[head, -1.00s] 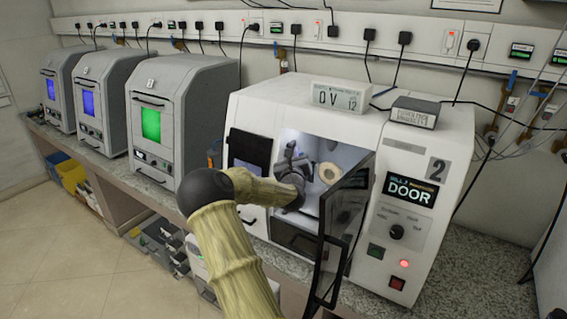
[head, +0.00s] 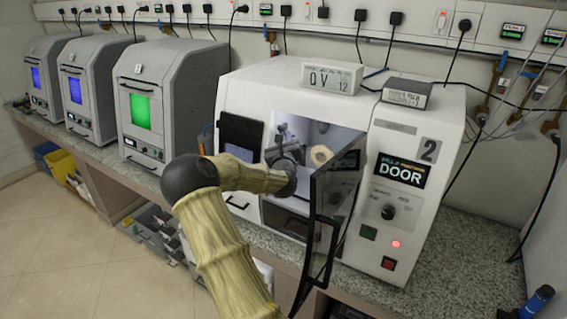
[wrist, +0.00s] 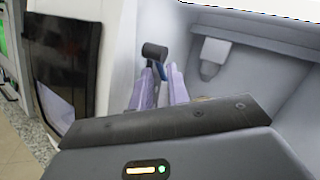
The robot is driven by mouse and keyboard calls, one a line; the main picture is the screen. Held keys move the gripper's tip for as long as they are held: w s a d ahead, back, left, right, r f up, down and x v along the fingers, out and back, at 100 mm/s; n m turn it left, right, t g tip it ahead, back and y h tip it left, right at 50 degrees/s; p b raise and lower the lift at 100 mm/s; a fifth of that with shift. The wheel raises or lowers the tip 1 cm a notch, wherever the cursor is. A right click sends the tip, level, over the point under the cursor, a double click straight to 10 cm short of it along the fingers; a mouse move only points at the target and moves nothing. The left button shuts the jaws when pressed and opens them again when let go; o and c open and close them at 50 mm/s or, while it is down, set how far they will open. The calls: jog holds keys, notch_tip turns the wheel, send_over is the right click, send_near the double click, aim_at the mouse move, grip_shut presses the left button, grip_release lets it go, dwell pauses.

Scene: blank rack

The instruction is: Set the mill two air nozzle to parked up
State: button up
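Mill two (head: 395,125), a white machine marked 2, stands on the counter with its dark-framed door (head: 337,200) swung open. My gripper (head: 276,158) reaches through the opening into the lit chamber; its fingertips are small and unclear in the head view. In the wrist view its two pale purple fingers (wrist: 163,85) point into the chamber. A small part with a black cylindrical end (wrist: 154,50) and a blue piece, possibly the air nozzle, lies at the fingertips. The blue piece shows between the fingers; whether they grip it is unclear.
The open door stands close to the right of my forearm. A round tan disc (head: 320,155) is inside the chamber, and a grey fitting (wrist: 213,58) is on its wall. Other machines (head: 155,115) stand to the left. A red light glows on the panel.

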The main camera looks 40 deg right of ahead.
jog(key=b+v, duration=0.3)
jog(key=v, duration=1.3)
jog(key=shift+b, duration=0.35)
jog(key=shift+a, duration=0.15)
